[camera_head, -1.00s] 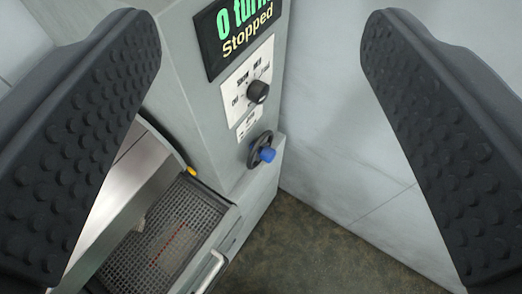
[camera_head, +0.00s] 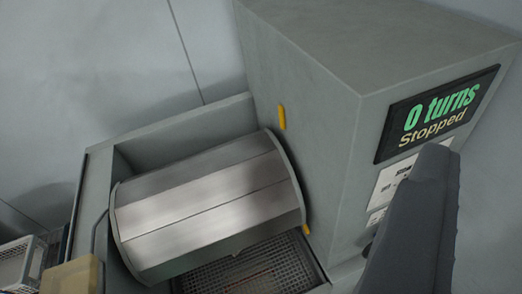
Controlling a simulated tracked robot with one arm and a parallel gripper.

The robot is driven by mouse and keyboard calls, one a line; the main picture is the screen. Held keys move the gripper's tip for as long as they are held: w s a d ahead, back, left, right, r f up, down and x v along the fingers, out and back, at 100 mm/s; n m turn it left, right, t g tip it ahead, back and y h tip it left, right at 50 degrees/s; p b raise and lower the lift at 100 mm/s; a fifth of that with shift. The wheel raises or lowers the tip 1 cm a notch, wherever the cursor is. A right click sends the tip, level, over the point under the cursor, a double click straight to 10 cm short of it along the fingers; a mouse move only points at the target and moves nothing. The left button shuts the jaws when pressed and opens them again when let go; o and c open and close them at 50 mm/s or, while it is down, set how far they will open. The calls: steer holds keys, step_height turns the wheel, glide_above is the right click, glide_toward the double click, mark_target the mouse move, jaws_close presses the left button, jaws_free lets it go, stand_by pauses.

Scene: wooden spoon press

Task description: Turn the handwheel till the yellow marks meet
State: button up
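The grey machine housing (camera_head: 300,50) carries a yellow mark (camera_head: 282,117) on its side, above the drum. A metal drum (camera_head: 205,200) lies left of the housing. A second yellow mark (camera_head: 306,229) sits low at the drum's right rim, well apart from the first. The handwheel with its blue knob is not visible; my gripper likely covers that area. One dark finger of my gripper (camera_head: 412,225) stands in front of the control panel at lower right. The other finger is out of frame, and nothing lies against the visible one. The display (camera_head: 438,113) reads "0 turns, Stopped".
A perforated tray (camera_head: 250,272) lies under the drum. A white label (camera_head: 388,185) is partly covered by my finger. A pale yellow block (camera_head: 72,276) and a light crate (camera_head: 20,265) stand at lower left. Grey walls close off the back.

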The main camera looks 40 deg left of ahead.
steer(key=w+f+m+g+y+b, duration=0.1)
steer(key=w+f+m+g+y, duration=0.4)
steer(key=f, duration=0.7)
steer(key=w+f+m+g+y+b, duration=0.1)
steer(key=w+f+m, duration=0.1)
steer(key=w+f, duration=0.7)
steer(key=w+f+m+g+y, duration=0.3)
steer(key=f+m, duration=0.1)
steer(key=f, duration=1)
steer(key=w+d+f+m+t+y+b, duration=0.1)
steer(key=d+f+m+y, duration=0.1)
steer(key=d+f+m, duration=0.45)
steer(key=w+d+f+m+t+y+b, duration=0.1)
steer(key=d+f+m+y, duration=0.2)
steer(key=f, duration=0.7)
steer(key=d+f+m+t+y, duration=0.1)
steer(key=d+f+m, duration=0.45)
steer(key=f, duration=0.25)
steer(key=b+x, duration=0.1)
steer(key=x, duration=1.2)
steer(key=shift+w+n, duration=0.3)
steer(key=shift+w, duration=0.05)
steer(key=shift+r, duration=0.1)
steer(key=c, duration=1)
